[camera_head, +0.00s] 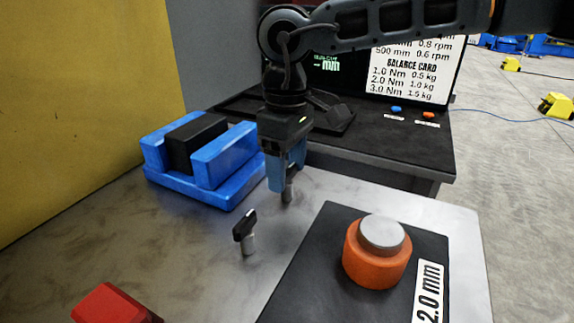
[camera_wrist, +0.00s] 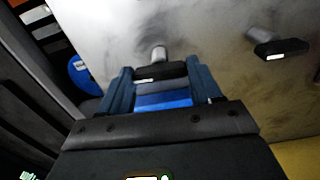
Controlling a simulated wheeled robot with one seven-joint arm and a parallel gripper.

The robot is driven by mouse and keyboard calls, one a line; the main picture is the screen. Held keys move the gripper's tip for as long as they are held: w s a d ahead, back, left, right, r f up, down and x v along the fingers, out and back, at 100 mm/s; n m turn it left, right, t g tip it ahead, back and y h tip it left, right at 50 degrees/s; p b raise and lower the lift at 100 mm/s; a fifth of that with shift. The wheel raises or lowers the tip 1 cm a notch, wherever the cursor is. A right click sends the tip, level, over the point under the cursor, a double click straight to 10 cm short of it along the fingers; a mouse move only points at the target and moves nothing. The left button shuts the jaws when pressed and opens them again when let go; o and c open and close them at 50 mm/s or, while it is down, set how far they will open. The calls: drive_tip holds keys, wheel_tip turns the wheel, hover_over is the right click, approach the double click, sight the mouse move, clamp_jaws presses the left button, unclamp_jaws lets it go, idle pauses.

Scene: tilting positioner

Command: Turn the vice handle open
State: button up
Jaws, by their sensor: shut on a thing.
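A blue vice (camera_head: 222,160) with a black block (camera_head: 195,143) between its jaws stands at the back left of the metal table. My gripper (camera_head: 287,180) points down just right of the vice. It is shut on a black handle (camera_wrist: 160,72) on a short silver post (camera_wrist: 158,52); the post also shows below the fingers in the head view (camera_head: 287,193). The fingers hide this handle in the head view. A second black handle (camera_head: 245,224) on a silver post stands free nearer the front, and also shows in the wrist view (camera_wrist: 283,48). I see no label telling which is the vice's.
A black plate (camera_head: 315,265) at the front right carries an orange cylinder (camera_head: 375,262) with a grey top, and a "2.0 mm" label. A red block (camera_head: 112,304) is at the front left. A dark bench (camera_head: 385,150) with a screen stands behind. A yellow wall borders the left.

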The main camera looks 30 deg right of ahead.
sight(287, 170)
drive_tip(key=shift+n, duration=0.4)
drive_tip(key=o, duration=1.1)
drive_tip(key=shift+c, duration=0.2)
drive_tip(key=shift+r, duration=3.9)
